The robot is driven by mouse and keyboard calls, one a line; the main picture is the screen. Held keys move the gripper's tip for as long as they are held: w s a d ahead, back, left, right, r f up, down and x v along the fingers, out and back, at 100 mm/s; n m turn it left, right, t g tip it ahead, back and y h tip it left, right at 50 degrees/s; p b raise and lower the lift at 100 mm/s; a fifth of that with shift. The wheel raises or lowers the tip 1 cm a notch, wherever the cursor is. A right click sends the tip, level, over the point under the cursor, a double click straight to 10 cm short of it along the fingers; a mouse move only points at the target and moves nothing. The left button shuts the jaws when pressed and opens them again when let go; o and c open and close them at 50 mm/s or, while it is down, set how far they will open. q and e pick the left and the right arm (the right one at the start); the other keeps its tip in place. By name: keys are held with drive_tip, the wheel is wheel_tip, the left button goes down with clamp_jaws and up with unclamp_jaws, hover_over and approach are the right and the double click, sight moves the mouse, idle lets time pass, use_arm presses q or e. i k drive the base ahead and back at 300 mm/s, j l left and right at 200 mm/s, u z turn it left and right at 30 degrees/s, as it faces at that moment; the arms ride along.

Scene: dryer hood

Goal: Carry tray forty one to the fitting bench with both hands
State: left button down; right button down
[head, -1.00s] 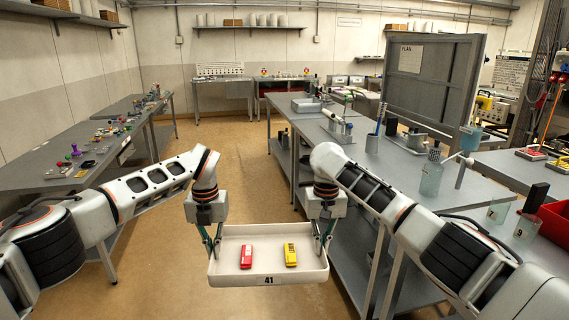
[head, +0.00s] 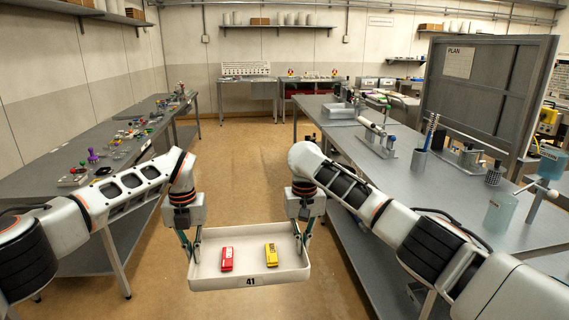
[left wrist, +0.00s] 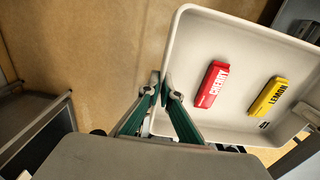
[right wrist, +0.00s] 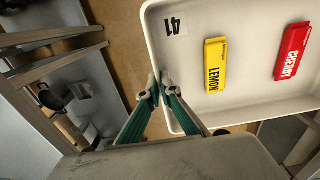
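My left gripper (head: 190,257) is shut on the tray's left wall. Its fingertips show close at the wall in the left wrist view (left wrist: 160,88). My right gripper (head: 303,246) is shut on the right wall, also seen in the right wrist view (right wrist: 156,88). Which bench is the fitting bench I cannot tell.
A long bench (head: 60,165) with small colourful parts runs along the left. Another bench (head: 400,180) with tools, jars and a grey PLAN panel (head: 485,85) runs along the right. Clear floor (head: 240,150) lies between them, leading to benches (head: 248,88) at the back wall.

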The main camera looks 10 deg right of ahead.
sight(433, 198)
drive_tip(key=i+z, duration=0.1)
drive_tip(key=i, duration=1.5)
drive_tip(key=i+j+z, duration=0.1)
drive_tip(key=i+z, duration=0.15)
drive_tip(key=i+j+z, duration=0.25)
drive_tip(key=i+z, duration=0.2)
drive_tip(key=z, duration=0.25)
drive_tip(key=i+j+z, duration=0.2)
drive_tip(key=z, duration=0.25)
drive_tip(key=i+j+z, duration=0.2)
drive_tip(key=z, duration=0.3)
drive_tip(key=i+j+z, duration=0.2)
drive_tip(key=j+z, duration=0.15)
drive_tip(key=z, duration=0.15)
drive_tip(key=i+j+z, duration=0.15)
drive_tip(key=j+z, duration=0.2)
drive_tip(key=z, duration=0.15)
